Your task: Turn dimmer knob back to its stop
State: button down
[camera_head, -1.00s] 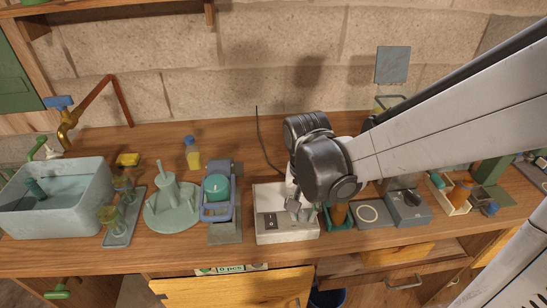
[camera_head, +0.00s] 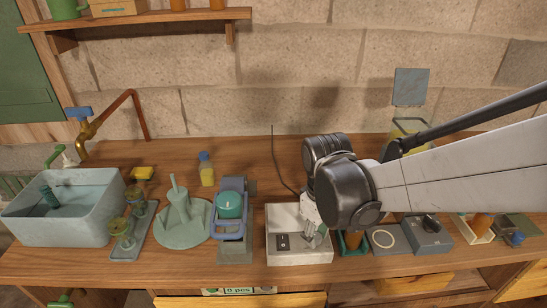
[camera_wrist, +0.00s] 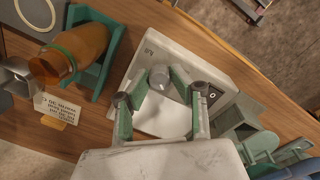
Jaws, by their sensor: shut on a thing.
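The white heater box (camera_head: 298,258) stands on the wooden bench, with a black rocker switch (camera_head: 283,242) on its top left. In the wrist view, the box (camera_wrist: 146,50) lies below my gripper. The grey dimmer knob (camera_wrist: 158,78) stands on its top, between my two green-padded fingertips. My gripper (camera_wrist: 162,84) is shut on the knob. In the head view, my gripper (camera_head: 316,234) points down at the right part of the box top, and my wrist hides part of the box. The knob's pointer mark cannot be made out.
Right of the box are an amber bottle (camera_wrist: 80,52) in a green holder, a flat plate with a ring (camera_head: 384,239) and a grey box with a dark knob (camera_head: 428,236). Left are a blue-framed device (camera_head: 232,225), a green stand (camera_head: 183,222) and a basin (camera_head: 62,210).

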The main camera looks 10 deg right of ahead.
aim_at(317, 238)
jog(key=n, duration=0.4)
jog(key=shift+n, duration=0.3)
jog(key=shift+n+b, duration=0.35)
jog(key=shift+n, duration=1.35)
jog(key=c, duration=1.5)
grip_release()
jog(key=r, duration=1.2)
jog(key=shift+s, duration=0.25)
